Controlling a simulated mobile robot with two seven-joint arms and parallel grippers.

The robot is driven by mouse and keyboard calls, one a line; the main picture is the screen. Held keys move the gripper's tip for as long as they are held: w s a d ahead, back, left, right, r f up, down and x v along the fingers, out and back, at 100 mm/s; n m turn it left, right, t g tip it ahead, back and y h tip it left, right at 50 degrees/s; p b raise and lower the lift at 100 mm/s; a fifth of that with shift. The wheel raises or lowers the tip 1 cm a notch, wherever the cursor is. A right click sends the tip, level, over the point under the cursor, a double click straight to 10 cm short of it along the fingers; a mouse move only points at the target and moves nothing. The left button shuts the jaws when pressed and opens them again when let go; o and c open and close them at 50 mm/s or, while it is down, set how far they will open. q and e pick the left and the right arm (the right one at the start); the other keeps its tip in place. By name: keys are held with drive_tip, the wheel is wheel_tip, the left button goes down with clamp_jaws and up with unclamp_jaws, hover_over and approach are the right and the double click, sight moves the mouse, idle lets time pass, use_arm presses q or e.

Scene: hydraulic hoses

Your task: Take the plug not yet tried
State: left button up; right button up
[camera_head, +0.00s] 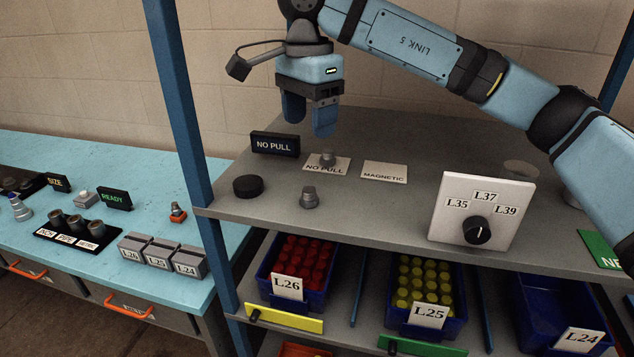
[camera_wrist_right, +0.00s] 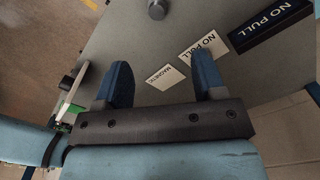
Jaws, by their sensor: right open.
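A small grey plug (camera_head: 310,198) stands upright on the grey top shelf; a grey plug also shows at the top edge of the right wrist view (camera_wrist_right: 157,9). Another grey plug (camera_head: 328,159) stands on the white "NO PULL" card (camera_head: 316,169). To its right lies an empty white "MAGNETIC" card (camera_head: 384,173), also in the right wrist view (camera_wrist_right: 165,77). My right gripper (camera_head: 309,122) points down, open and empty, above the back of the shelf near the "NO PULL" card. In the right wrist view a finger may hide the carded plug. My left gripper is out of view.
A black "NO PULL" sign (camera_head: 275,144) stands beside the card; a black puck (camera_head: 248,187) lies in front. A dial panel (camera_head: 481,211) stands to the right. Blue bins (camera_head: 429,322) fill the lower shelf. A blue bench (camera_head: 50,152) with small parts is at left.

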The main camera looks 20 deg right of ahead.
sight(309, 189)
drive_tip(key=f, duration=0.3)
drive_tip(key=s+f, duration=0.1)
drive_tip(key=shift+a+f+p, duration=0.2)
drive_tip(key=shift+a+p, duration=0.1)
drive_tip(key=shift+p, duration=0.1)
wheel_tip(309, 189, down, 3)
drive_tip(key=shift+w+d+r, duration=0.1)
drive_tip(key=shift+w+d, duration=0.05)
drive_tip(key=shift+f, duration=0.4)
drive_tip(key=shift+f+p, duration=0.5)
wheel_tip(309, 189, down, 4)
drive_tip(key=shift+f+p, duration=0.25)
drive_tip(key=shift+p, duration=0.35)
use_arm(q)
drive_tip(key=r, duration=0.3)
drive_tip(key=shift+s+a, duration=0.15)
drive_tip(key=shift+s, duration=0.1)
use_arm(e)
drive_tip(key=shift+c, duration=0.5)
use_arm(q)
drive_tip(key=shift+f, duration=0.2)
use_arm(e)
drive_tip(key=c, duration=0.9)
